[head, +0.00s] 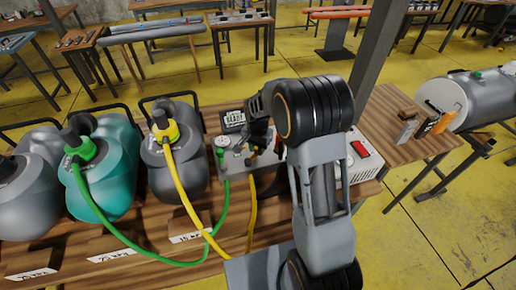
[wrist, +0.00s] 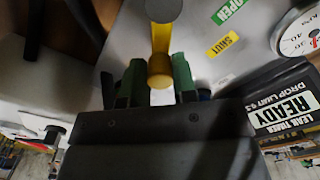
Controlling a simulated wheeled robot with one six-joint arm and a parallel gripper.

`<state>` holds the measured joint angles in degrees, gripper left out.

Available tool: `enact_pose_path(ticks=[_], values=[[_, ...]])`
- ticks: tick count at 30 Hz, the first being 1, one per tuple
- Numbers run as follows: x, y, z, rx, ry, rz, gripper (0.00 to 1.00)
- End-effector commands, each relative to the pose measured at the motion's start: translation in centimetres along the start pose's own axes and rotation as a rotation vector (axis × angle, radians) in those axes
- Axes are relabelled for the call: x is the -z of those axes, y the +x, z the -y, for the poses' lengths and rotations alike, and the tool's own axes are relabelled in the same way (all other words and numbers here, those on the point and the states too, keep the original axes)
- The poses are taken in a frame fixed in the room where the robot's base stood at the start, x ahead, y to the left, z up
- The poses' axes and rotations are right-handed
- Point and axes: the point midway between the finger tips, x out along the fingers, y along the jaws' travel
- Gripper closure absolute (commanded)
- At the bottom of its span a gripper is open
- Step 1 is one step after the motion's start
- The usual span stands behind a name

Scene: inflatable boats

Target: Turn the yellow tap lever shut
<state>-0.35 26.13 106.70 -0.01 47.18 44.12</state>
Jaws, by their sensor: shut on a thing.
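The yellow tap lever (wrist: 160,42) runs down from a round grey pivot cap (wrist: 163,9) in the wrist view. My gripper (wrist: 158,78) has its two green fingers on either side of the lever's lower end and is shut on it. A green OPEN label (wrist: 229,11) lies right of the cap, and a yellow SHUT label (wrist: 225,44) lies right of the lever. The lever points at neither label. In the head view my arm largely hides my gripper (head: 259,140) over the grey tap panel (head: 236,163).
A dial gauge (wrist: 301,34) and a black leak timer reading READY (wrist: 288,112) sit right of the lever. In the head view, green (head: 130,254) and yellow (head: 184,193) hoses run across the bench beside several grey and teal inflatable pieces. A white box (head: 362,163) stands at right.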

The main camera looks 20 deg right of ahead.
Motion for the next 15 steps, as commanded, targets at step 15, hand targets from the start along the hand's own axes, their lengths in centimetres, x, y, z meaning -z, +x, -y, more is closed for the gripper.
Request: enact_pose_path(ticks=[15], values=[[0.0, 0.0, 2.4, 0.001, -0.436, -0.002, 0.98]])
